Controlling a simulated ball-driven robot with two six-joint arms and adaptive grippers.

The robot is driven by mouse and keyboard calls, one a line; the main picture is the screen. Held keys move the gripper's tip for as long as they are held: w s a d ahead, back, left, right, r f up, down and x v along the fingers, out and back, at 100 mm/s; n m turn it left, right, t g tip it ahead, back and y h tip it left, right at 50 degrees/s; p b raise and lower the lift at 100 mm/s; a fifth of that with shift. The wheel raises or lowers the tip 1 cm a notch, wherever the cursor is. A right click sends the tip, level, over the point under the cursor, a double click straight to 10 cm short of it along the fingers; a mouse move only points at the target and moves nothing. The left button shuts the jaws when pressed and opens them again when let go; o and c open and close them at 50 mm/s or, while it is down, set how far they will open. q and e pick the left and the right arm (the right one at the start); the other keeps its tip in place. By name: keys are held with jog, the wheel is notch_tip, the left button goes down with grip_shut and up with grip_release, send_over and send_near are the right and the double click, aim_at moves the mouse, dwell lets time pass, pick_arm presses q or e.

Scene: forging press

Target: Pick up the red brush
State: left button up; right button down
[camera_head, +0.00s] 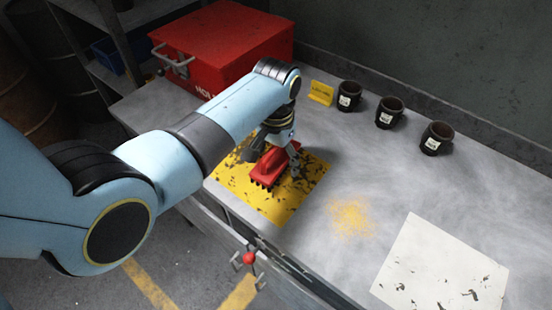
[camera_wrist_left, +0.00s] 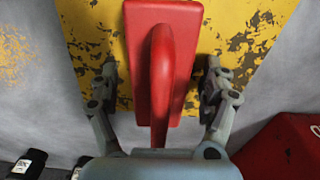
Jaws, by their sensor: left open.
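The red brush (camera_head: 271,167) has an arched handle and dark bristles. It lies bristles down on a worn yellow mat (camera_head: 283,207) on the grey bench. My left gripper (camera_head: 278,164) is directly above the brush, pointing down, with one finger on each side of it. In the left wrist view the brush (camera_wrist_left: 162,60) sits between the two open fingers of the gripper (camera_wrist_left: 160,92), with gaps at both sides. The mat (camera_wrist_left: 235,30) shows beneath it. My right gripper is not in view.
A red metal box (camera_head: 222,45) stands at the back left of the bench. A white sheet (camera_head: 440,268) lies at the right front. Yellow powder (camera_head: 351,217) is spread right of the mat.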

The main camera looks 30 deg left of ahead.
pick_arm(q)
jog(key=c, duration=1.5)
jog(key=shift+o, duration=0.2)
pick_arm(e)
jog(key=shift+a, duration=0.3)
